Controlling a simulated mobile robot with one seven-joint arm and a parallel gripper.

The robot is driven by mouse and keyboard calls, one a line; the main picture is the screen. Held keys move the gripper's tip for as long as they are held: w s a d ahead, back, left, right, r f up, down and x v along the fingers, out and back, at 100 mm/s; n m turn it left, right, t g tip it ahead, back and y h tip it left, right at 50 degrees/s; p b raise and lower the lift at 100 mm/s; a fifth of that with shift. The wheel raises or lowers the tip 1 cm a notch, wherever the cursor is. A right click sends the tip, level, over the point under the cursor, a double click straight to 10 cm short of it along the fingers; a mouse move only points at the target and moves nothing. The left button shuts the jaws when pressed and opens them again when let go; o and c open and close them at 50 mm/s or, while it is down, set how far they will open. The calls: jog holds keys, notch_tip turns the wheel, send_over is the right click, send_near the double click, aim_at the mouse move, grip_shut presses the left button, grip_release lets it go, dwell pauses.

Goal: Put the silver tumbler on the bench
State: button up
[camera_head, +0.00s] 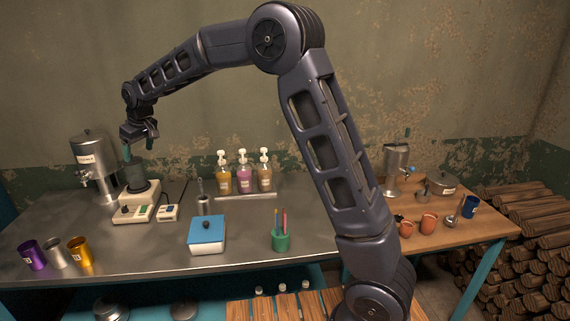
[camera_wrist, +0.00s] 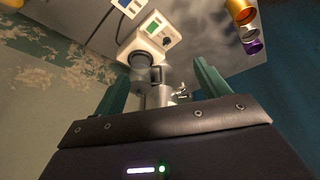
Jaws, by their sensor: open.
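The silver tumbler (camera_head: 56,252) stands on the left part of the metal-topped table (camera_head: 130,252), between a purple tumbler (camera_head: 33,254) and a gold tumbler (camera_head: 80,251). In the wrist view the silver tumbler (camera_wrist: 250,33) shows at the upper right between the same two. My gripper (camera_head: 138,151) is open and empty, in the air at the back left, over or close to a mixer-like appliance (camera_head: 140,203). It is well apart from the tumblers. Its green fingers show in the wrist view (camera_wrist: 162,90). A slatted wooden surface (camera_head: 265,309), probably the bench, shows at the front, partly cut off.
A steel urn (camera_head: 92,160) stands near my gripper. A blue-topped box (camera_head: 207,234), a green pen cup (camera_head: 281,241) and pump bottles (camera_head: 243,179) stand on the table. A wooden table (camera_head: 450,222) with cups is at the right, beside stacked logs (camera_head: 530,240). Bare metal lies behind the tumblers.

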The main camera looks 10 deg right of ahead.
jog(key=s+d+r+m+h, duration=0.1)
jog(key=d+r+m, duration=0.15)
jog(key=d, duration=1.05)
jog(key=s+d+r+m+t, duration=0.1)
jog(key=d+r, duration=0.3)
jog(key=d, duration=0.9)
jog(key=s+d+r+m+h, duration=0.1)
jog(key=s+d+r+m, duration=0.15)
jog(key=d, duration=1.05)
jog(key=s+d+f+m, duration=0.3)
jog(key=s+d, duration=0.8)
jog(key=s+d+f+m+h, duration=0.1)
jog(key=s+d+f, duration=0.3)
jog(key=s+d, duration=0.7)
jog(key=shift+d+m+t+h, duration=0.3)
jog(key=shift+d+m+t, duration=0.1)
jog(key=shift+d+m, duration=0.45)
